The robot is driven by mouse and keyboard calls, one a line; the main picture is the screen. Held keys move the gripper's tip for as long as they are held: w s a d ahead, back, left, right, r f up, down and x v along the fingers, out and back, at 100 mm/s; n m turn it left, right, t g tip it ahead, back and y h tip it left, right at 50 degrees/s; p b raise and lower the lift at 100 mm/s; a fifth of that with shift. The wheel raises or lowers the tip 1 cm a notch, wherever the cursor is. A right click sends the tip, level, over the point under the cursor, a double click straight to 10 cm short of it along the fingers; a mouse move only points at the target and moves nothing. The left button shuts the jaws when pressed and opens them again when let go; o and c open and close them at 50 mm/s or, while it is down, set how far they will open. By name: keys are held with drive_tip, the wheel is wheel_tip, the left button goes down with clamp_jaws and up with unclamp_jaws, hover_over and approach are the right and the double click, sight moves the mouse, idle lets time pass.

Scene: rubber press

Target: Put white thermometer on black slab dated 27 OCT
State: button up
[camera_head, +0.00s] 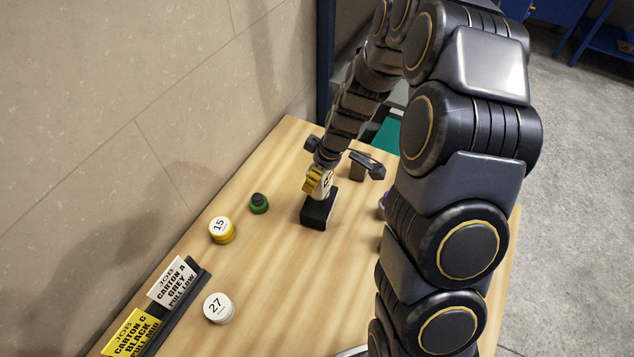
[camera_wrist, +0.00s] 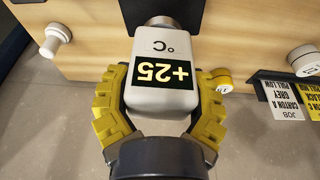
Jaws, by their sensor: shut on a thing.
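My gripper (camera_head: 320,186) has its yellow fingers shut on the white thermometer (camera_head: 327,184), right above a black slab (camera_head: 317,211) on the wooden bench. In the wrist view the thermometer (camera_wrist: 164,104) sits between both yellow fingers; its display reads +25 °C, upside down. Its metal tip points at the black slab (camera_wrist: 183,10) at the top edge of that view. I cannot tell whether the tip touches the slab. No date can be read on the slab.
A white disc marked 27 (camera_head: 218,307), a yellow-rimmed disc marked 15 (camera_head: 221,230) and a small green item (camera_head: 259,204) stand left on the bench. Job cards (camera_head: 172,283) stand in a black holder along the wall. A dark-topped object (camera_head: 357,170) stands right of my gripper.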

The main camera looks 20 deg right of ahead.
drive_tip(key=shift+f, duration=1.5)
drive_tip(key=shift+f, duration=0.15)
drive_tip(key=o, duration=1.2)
drive_tip(key=v, duration=1.2)
drive_tip(key=s+a+r+m+g, duration=0.1)
drive_tip(key=s+r+m, duration=0.2)
drive_tip(key=s, duration=0.5)
drive_tip(key=s+a+r+m+g+h, duration=0.1)
drive_tip(key=s+a+r+m, duration=0.1)
drive_tip(key=s, duration=0.7)
drive_tip(key=s+a+r+m+g+h, duration=0.1)
drive_tip(key=s+r+m, duration=0.3)
drive_tip(key=s, duration=0.4)
drive_tip(key=shift+s+a+r+g, duration=0.25)
drive_tip(key=shift+a+r+g, duration=0.25)
drive_tip(key=shift+a+r, duration=0.25)
